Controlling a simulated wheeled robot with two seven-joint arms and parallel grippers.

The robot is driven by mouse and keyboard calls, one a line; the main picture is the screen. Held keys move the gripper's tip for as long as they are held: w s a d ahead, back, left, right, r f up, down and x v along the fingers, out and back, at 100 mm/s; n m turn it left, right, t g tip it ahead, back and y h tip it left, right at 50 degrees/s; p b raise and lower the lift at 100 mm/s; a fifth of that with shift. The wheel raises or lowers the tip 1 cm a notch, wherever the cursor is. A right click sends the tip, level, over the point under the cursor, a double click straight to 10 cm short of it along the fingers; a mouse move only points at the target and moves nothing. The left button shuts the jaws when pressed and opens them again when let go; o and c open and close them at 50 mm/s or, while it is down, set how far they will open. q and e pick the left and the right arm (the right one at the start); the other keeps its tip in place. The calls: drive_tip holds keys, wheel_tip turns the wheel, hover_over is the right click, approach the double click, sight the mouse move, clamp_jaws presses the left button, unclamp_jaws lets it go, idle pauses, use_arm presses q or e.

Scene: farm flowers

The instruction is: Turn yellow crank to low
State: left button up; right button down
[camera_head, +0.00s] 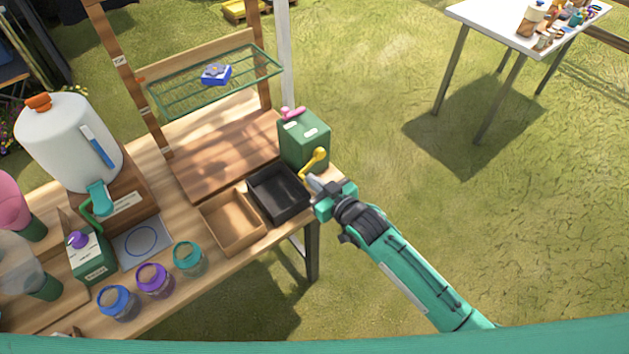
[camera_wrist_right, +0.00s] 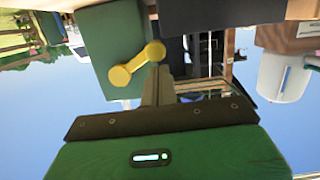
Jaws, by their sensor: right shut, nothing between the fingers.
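The yellow crank (camera_head: 314,161) is on the side of a green box (camera_head: 304,140) with a pink knob (camera_head: 292,113) on top, at the right end of the wooden table. My right gripper (camera_head: 314,183) is shut and empty, just below the crank in the head view. In the right wrist view, the crank (camera_wrist_right: 139,64) shows two round ends joined by a bar, and my gripper's fingertips (camera_wrist_right: 158,75) are close to its right end. I cannot tell whether they touch it. Any low marking is not readable. My left gripper is not in view.
A black tray (camera_head: 278,194) and a wooden tray (camera_head: 233,222) sit left of my right gripper. A wire shelf (camera_head: 214,83) stands above the table. Several jars, including a teal one (camera_head: 189,258), line the front edge. Open grass lies to the right.

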drive_tip(key=shift+d+f+n, duration=0.1)
drive_tip(key=shift+f+n, duration=0.35)
drive_tip(key=shift+n, duration=0.15)
drive_tip(key=shift+w+d+f+n+t+h, duration=0.15)
drive_tip(key=shift+f+n+t+h, duration=0.25)
drive_tip(key=shift+f+n, duration=0.4)
drive_tip(key=shift+w+d+f+n+b, duration=0.1)
drive_tip(key=shift+f+n+b, duration=0.15)
drive_tip(key=shift+n, duration=0.2)
drive_tip(key=shift+d+f+n+b, duration=0.15)
drive_tip(key=shift+n+b, duration=0.15)
drive_tip(key=shift+n, duration=0.15)
drive_tip(key=shift+w+d+f+n+t+h, duration=0.2)
drive_tip(key=shift+f+n+t+h, duration=0.1)
drive_tip(key=shift+n, duration=0.4)
drive_tip(key=shift+b, duration=0.3)
